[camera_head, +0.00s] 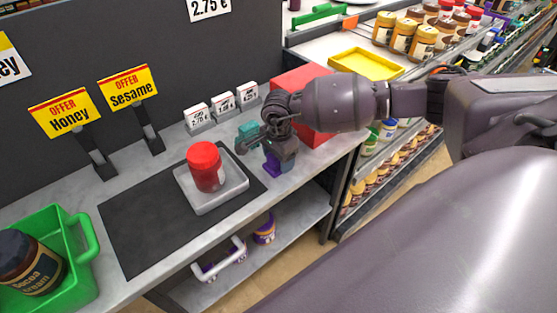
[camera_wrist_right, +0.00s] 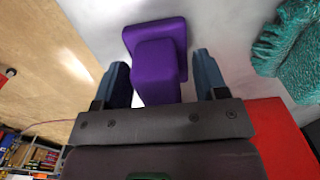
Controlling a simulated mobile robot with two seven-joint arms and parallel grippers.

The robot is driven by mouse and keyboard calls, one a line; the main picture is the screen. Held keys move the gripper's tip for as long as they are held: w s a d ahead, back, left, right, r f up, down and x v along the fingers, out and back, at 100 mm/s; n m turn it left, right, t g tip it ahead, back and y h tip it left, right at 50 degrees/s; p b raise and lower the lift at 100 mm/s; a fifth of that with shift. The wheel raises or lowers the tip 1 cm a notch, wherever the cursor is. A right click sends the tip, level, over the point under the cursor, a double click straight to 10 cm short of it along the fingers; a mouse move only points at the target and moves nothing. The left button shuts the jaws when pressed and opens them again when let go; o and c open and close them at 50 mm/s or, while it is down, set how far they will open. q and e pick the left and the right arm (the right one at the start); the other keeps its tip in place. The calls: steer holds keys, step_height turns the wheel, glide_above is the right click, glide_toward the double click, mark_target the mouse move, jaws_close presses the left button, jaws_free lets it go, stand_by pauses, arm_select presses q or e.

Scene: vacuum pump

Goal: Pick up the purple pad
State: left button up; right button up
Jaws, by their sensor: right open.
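The purple pad (camera_head: 271,166) is on the grey counter near its front edge, right of the dark mat. In the right wrist view the purple pad (camera_wrist_right: 155,35) has a wide flat part and a raised block. My right gripper (camera_head: 280,163) is right over it, pointing down. In the right wrist view its two blue-grey fingers (camera_wrist_right: 160,64) stand apart on either side of the raised block, with gaps visible. My wrist hides part of the pad in the head view. My left gripper is not in view.
A teal textured item (camera_wrist_right: 288,42) lies close by, also in the head view (camera_head: 247,131). A red box (camera_head: 302,78) stands behind my wrist. A red-lidded jar (camera_head: 206,168) sits on a grey tray (camera_head: 222,198). A green basket (camera_head: 84,285) is at the left.

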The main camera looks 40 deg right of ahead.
steer(key=shift+c, duration=0.5)
steer(key=c, duration=0.5)
step_height(320, 180, up, 20)
